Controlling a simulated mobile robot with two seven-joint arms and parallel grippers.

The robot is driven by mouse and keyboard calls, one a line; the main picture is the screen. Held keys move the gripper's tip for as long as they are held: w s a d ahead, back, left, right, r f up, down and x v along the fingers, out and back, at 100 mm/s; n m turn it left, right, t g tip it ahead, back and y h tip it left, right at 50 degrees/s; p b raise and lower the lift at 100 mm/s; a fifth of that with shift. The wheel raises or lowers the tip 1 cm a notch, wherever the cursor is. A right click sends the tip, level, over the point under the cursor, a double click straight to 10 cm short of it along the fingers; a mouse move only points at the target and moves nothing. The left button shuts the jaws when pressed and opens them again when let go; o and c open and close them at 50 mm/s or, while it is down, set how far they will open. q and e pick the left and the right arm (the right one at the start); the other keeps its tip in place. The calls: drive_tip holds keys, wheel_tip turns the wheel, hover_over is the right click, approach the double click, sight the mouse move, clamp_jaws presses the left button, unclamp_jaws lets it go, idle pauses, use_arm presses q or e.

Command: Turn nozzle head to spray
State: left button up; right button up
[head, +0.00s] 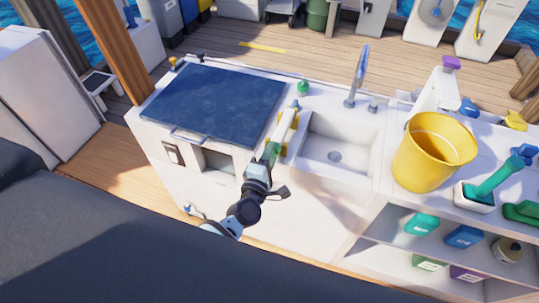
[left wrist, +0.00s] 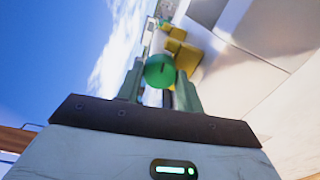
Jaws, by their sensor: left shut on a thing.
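The nozzle, which has a round green end (left wrist: 160,71), a white body and yellow parts, sits between my left gripper's fingers (left wrist: 160,88) in the left wrist view. My left gripper (head: 268,152) is shut on it in the head view, at the counter's front edge between the dark blue hatch lid and the sink. The nozzle's yellow part (head: 288,118) shows just beyond the fingertips. The fingers hide much of the nozzle, so I cannot tell how its head is turned. My right gripper is not in view.
The dark blue hatch lid (head: 214,104) lies closed on the white counter. The sink (head: 337,143) with its tap (head: 357,76) is to the right. A yellow bucket (head: 430,152) and a green brush (head: 495,180) stand farther right. A small green bottle (head: 303,88) stands behind.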

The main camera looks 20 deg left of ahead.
use_arm(q)
drive_tip(key=shift+m, duration=0.6)
drive_tip(key=o, duration=1)
drive_tip(key=shift+s, duration=0.15)
drive_tip(key=s, duration=0.7)
drive_tip(key=shift+s+a, duration=0.15)
drive_tip(key=shift+s, duration=0.1)
